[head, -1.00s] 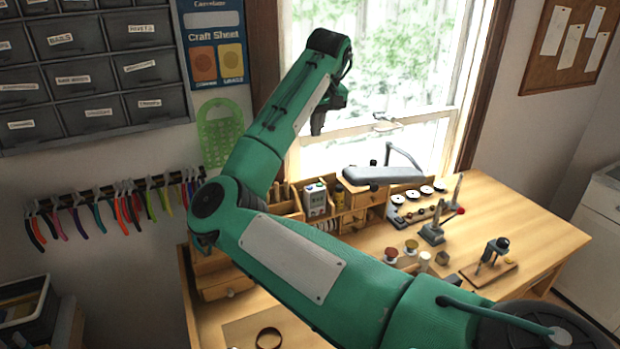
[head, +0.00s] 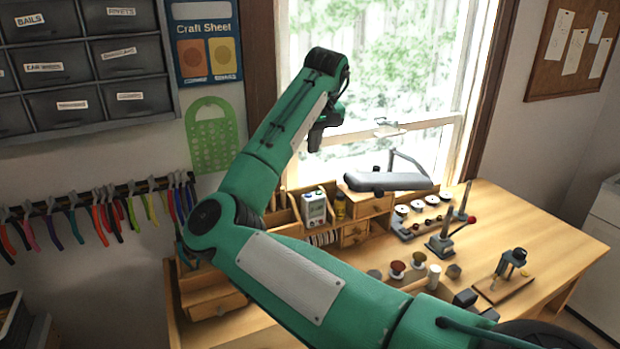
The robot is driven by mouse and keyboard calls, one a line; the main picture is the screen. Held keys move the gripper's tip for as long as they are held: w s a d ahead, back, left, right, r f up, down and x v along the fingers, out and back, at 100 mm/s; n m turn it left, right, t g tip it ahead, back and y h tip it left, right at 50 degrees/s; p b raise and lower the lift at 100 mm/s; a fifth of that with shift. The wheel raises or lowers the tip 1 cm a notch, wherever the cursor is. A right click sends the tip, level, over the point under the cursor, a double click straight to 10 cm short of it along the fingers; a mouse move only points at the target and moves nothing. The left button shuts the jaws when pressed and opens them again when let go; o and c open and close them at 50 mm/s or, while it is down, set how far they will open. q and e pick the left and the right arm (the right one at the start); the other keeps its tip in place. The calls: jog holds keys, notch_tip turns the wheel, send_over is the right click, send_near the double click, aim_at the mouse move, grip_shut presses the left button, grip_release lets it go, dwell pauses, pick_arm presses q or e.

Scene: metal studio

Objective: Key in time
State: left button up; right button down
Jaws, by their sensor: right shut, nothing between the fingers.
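My right arm comes in from the lower right and bends up in front of the window. Its gripper (head: 318,138) hangs from the raised wrist, shut and empty, high above the bench and touching nothing. A small white device (head: 314,208) with a bluish panel on its face stands upright at the back of the workbench, in the wooden organizer. Any digits or keys on it are too small to read. It stands below the gripper in the picture, clear of it. My left gripper is not in view.
The wooden bench (head: 545,240) holds a grey lamp (head: 388,181), a tool stand (head: 440,243), spools (head: 397,269) and a small press (head: 512,262). Pliers (head: 100,215) hang on the left wall below dark drawers (head: 120,58). My arm hides part of the bench front.

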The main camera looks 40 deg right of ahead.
jog(key=p, duration=0.5)
send_near(308, 195)
jog(key=x, duration=0.5)
jog(key=shift+w+d+f, duration=0.1)
jog(key=shift+w+f, duration=0.05)
jog(key=shift+w, duration=0.25)
jog(key=shift+f, duration=0.6)
jog(key=shift+f, duration=0.1)
